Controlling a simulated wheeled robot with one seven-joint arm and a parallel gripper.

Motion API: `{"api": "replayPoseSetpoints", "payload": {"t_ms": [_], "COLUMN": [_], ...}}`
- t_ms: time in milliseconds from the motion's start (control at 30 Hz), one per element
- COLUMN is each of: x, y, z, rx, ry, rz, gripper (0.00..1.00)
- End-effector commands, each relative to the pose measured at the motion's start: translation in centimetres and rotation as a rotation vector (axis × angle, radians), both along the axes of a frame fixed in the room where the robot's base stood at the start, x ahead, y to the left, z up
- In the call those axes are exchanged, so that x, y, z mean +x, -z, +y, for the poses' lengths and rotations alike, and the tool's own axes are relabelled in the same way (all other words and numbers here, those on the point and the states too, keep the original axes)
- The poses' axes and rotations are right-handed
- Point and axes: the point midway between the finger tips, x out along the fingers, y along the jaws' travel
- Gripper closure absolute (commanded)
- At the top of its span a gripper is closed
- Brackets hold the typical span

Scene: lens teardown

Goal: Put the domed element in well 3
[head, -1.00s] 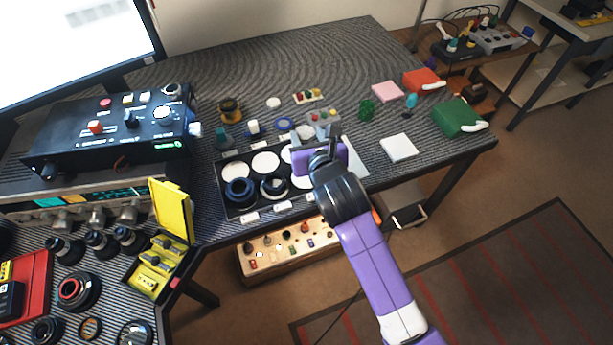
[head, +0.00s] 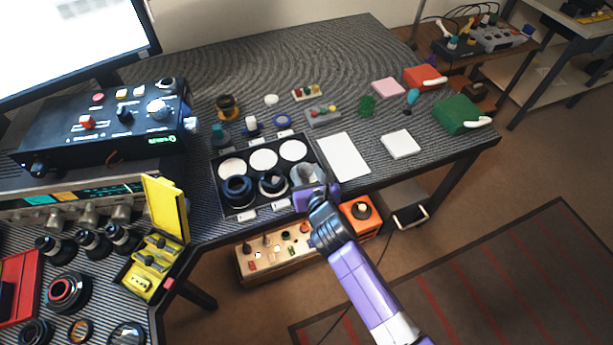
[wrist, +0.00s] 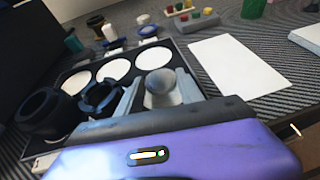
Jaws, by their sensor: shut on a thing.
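The domed element (wrist: 162,88) is a grey, rounded piece held between the fingers of my gripper (wrist: 160,95) in the wrist view. The black tray (head: 215,170) has two rows of wells, with white discs showing in the back row. Two dark rings sit in the front left and front middle wells. In the head view my gripper (head: 305,176) is at the front right well and mostly hides it. I cannot tell whether the element touches the well floor. The well numbers are too small to read.
A dark ring (head: 237,190) and a second ring (head: 272,183) stand close left of my gripper. A blank white sheet (head: 343,156) lies right of the tray. Behind the tray are a blue ring (head: 282,121) and a grey block with coloured knobs (head: 322,115).

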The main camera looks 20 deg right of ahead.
Motion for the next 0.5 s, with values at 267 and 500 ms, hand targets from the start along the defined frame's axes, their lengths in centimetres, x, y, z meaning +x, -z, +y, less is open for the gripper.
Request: {"api": "replayPoseSetpoints", "payload": {"t_ms": [267,500], "x": [0.02,0.02], "y": [0.90,1.16], "z": [0.03,0.01], "rx": [0.001,0.000], "ry": [-0.001,-0.001], "rz": [-0.001,-0.001], "gripper": [0.96,0.47]}}
